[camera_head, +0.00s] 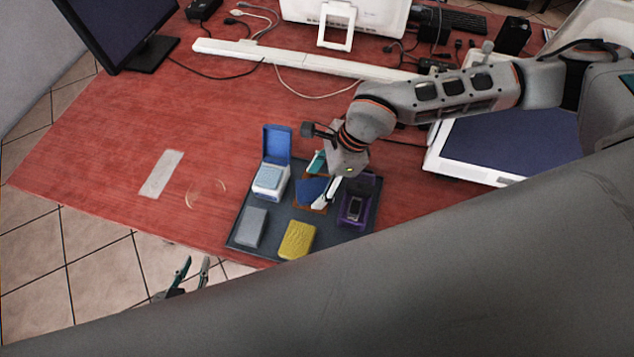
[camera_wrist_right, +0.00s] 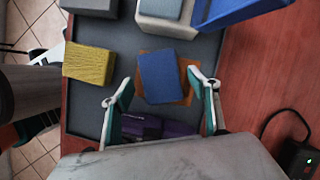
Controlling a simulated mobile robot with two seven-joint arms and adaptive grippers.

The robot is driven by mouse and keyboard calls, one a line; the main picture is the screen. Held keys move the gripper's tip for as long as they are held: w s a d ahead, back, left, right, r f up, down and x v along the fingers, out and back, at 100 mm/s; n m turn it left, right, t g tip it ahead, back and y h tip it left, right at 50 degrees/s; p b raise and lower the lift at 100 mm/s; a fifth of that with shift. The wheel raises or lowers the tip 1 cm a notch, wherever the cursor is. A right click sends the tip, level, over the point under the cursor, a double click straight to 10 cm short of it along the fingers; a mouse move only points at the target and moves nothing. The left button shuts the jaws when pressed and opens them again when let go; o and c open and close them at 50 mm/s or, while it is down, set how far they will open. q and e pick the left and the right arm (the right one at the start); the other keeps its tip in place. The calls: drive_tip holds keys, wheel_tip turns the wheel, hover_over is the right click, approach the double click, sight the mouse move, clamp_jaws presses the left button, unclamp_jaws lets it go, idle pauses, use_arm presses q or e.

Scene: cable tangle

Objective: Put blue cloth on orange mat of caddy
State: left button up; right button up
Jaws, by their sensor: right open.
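The blue cloth (camera_head: 311,188) is a flat dark blue piece over the orange mat (camera_head: 322,211) in the middle of the caddy (camera_head: 270,243). In the right wrist view the cloth (camera_wrist_right: 160,76) covers most of the mat (camera_wrist_right: 187,94), whose orange edges show around it, slightly askew. My right gripper (camera_head: 321,180) is open over the cloth; its fingers (camera_wrist_right: 161,80) appear on either side of it, not closed on it. My left gripper (camera_head: 194,270) is open and empty, off the table's front edge.
In the caddy are a yellow sponge (camera_head: 297,240), a grey block (camera_head: 250,228), a white box (camera_head: 270,182) with its blue lid raised, and a purple holder (camera_head: 370,190) with a dark device. A pale strip (camera_head: 161,174) lies left on clear red tabletop. A monitor (camera_head: 110,30) stands back left.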

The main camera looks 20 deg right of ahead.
drive_tip(key=v, duration=1.1)
drive_tip(key=shift+b, duration=0.3)
drive_tip(key=shift+r, duration=0.1)
